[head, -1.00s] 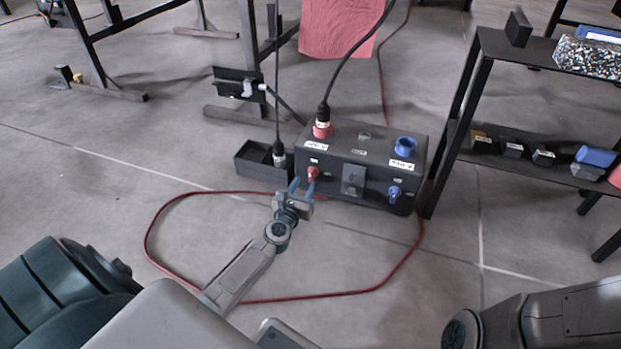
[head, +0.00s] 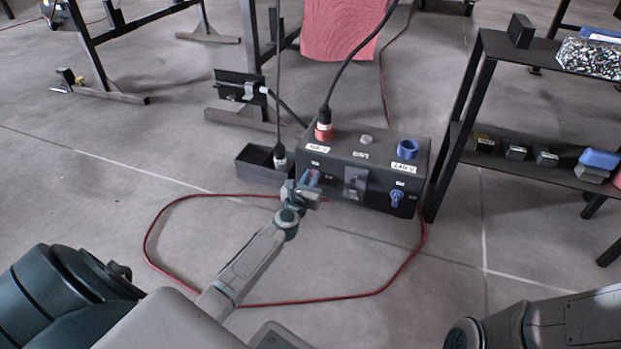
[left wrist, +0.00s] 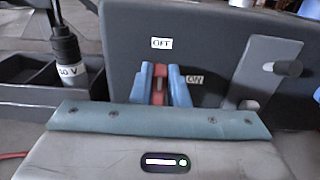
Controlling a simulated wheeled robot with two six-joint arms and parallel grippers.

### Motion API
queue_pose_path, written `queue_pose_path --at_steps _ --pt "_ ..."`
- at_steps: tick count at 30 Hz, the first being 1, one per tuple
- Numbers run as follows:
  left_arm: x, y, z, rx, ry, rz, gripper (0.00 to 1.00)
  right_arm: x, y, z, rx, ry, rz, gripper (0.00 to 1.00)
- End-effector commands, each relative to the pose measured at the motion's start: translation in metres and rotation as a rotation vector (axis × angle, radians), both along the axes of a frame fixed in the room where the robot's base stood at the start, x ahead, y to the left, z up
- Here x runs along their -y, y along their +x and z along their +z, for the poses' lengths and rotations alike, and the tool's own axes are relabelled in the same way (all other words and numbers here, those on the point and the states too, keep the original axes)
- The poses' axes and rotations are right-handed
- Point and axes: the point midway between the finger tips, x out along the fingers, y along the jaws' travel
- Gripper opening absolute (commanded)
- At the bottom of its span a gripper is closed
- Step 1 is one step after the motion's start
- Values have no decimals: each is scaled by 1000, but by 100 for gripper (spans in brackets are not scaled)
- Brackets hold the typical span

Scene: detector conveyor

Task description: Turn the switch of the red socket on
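The dark control box (head: 340,165) stands on the floor with a red socket (head: 323,133) on top, and a black cable plug sits in it. The red switch (left wrist: 159,84) is on the box's front face, below the red socket. In the left wrist view its handle stands about upright, toward the OFF label (left wrist: 162,43); the ON label (left wrist: 195,79) is to its right. My left gripper (head: 313,179) has its blue fingers on either side of the handle, close against it (left wrist: 161,88). The fingers largely hide the switch in the head view. My right gripper is out of view.
A blue socket (head: 407,149) and blue switch (head: 396,198) are on the box's right side. A grey lever plate (head: 354,183) is between the switches. A dark bin (head: 255,163) stands left of the box. A red cable (head: 300,302) loops on the floor. A shelf (head: 458,150) stands right.

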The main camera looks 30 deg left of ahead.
Motion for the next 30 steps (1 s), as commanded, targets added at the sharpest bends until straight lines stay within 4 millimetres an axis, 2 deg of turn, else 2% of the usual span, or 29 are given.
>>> queue_pose_path --at_steps 8,14,30 --pt "0 1 1 -7 35 1 0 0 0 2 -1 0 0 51" --pt "2 1 2 -31 135 1 0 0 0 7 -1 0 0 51" --pt "10 3 -1 -147 615 0 0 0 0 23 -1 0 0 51"
